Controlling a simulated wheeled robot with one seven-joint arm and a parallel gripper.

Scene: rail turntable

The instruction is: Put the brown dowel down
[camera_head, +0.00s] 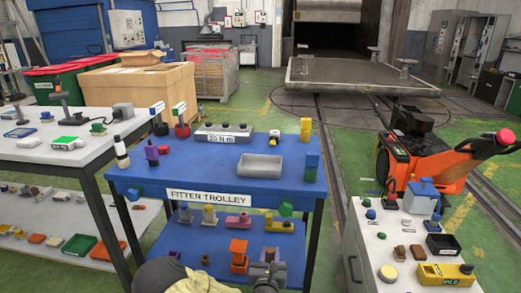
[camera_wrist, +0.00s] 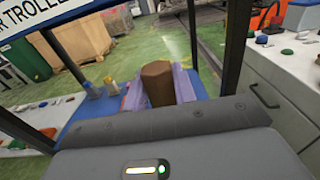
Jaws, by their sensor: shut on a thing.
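The brown dowel (camera_wrist: 157,83) shows upright in the wrist view, just beyond the grey body of my gripper (camera_wrist: 158,100). Lavender pieces flank it on both sides; I cannot tell how they touch it. In the head view the dowel (camera_head: 270,254) is small, at the front of the blue trolley's lower shelf (camera_head: 205,262), with my gripper (camera_head: 269,268) right in front of it. My gripper is shut on the dowel. The dowel's lower end is hidden, so I cannot tell whether it touches the shelf.
An orange piece (camera_head: 239,256) stands just left on the shelf. Yellow (camera_head: 210,214), purple (camera_head: 185,213) and pink (camera_head: 238,221) pieces stand behind. The trolley's top (camera_head: 200,180) overhangs the shelf, with a leg (camera_head: 314,235) at right. A white cabinet (camera_head: 365,262) stands further right.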

